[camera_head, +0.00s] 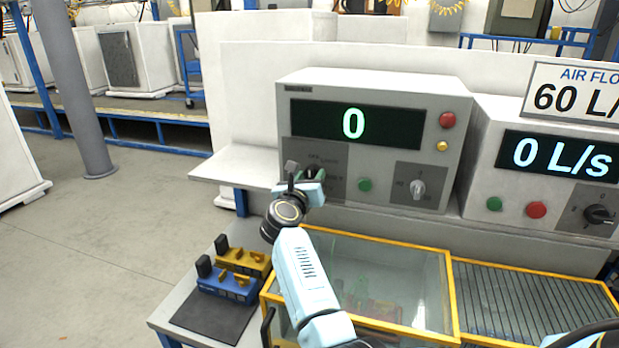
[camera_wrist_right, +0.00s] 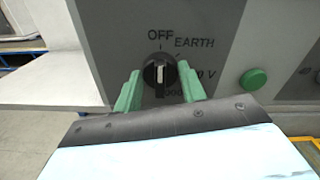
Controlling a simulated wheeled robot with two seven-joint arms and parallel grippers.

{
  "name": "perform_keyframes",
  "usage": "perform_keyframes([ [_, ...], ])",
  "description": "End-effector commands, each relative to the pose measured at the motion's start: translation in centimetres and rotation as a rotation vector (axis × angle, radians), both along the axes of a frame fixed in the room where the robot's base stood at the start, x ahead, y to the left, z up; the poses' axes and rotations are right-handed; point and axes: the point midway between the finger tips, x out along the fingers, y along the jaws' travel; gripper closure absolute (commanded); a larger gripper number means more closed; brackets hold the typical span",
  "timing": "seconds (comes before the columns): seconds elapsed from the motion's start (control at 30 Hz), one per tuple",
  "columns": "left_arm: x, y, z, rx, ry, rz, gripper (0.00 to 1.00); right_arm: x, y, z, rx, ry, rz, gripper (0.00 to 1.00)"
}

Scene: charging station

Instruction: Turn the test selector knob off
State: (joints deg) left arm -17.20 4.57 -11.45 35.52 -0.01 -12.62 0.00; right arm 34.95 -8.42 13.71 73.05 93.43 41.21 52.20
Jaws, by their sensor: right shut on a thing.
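The test selector knob (camera_wrist_right: 160,74) is black with a white line and sits on a dark grey panel marked OFF, EARTH and further settings partly hidden by the fingers. Its white line stands nearly upright, roughly in line with the OFF mark above it; I cannot tell which end is the pointer. My right gripper (camera_wrist_right: 160,88) has its green fingers on both sides of the knob, shut on it. In the head view my right gripper (camera_head: 312,180) is at the lower left of the tester (camera_head: 385,92), whose display reads 0. My left gripper is not in view.
A green button (camera_head: 365,185), a grey knob (camera_head: 417,189) and red and yellow buttons are on the same tester. An air flow unit (camera_head: 522,207) reading 0 L/s stands to the right. A yellow-framed glass box (camera_head: 420,258) and blue and yellow blocks (camera_head: 228,284) are below.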

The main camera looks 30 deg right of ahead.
Motion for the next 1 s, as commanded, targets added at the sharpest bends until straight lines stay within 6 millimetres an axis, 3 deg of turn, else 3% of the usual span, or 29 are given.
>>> perform_keyframes([
  [0.17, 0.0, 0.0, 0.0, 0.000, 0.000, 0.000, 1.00, 0.0, 0.0, -0.1, -0.003, 0.004, 0.000, 0.82],
  [0.2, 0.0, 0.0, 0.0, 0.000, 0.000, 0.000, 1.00, 0.0, 0.0, -0.1, -0.003, 0.005, 0.000, 0.55],
  [0.33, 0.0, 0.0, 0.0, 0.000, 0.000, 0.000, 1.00, 0.0, 0.0, -0.1, -0.003, 0.003, 0.000, 0.38],
  [0.67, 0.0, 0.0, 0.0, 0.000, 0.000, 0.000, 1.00, -0.1, 0.2, 0.0, -0.001, 0.001, 0.000, 0.37],
  [1.0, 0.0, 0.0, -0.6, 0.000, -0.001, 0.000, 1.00, -3.2, 3.8, -0.2, 0.002, 0.001, 0.000, 0.37],
])
